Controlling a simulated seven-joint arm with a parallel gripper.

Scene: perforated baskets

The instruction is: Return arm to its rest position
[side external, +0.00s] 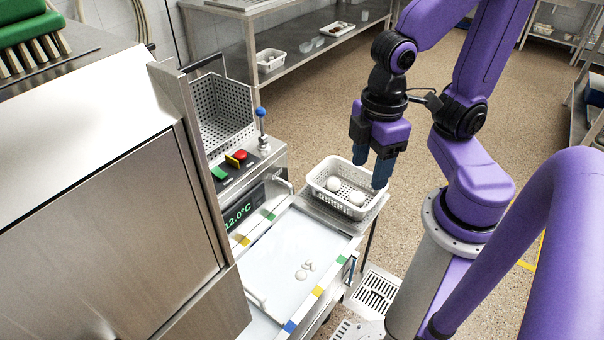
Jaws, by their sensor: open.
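My gripper (372,172) points down above the white perforated basket (322,207), over its back right part. Its two blue fingers are apart and I see nothing held between them. The right finger overlaps the basket's right rim in the picture; I cannot tell whether it touches. Two white round items (357,198) lie inside the basket. The basket stands on a small metal shelf at the end of the white tray surface.
A metal perforated basket (224,115) hangs by the steel machine at left. A control panel (240,165) has a blue-knobbed lever. Several small white pieces (304,271) lie on the white tray (275,255). Open floor lies behind my arm.

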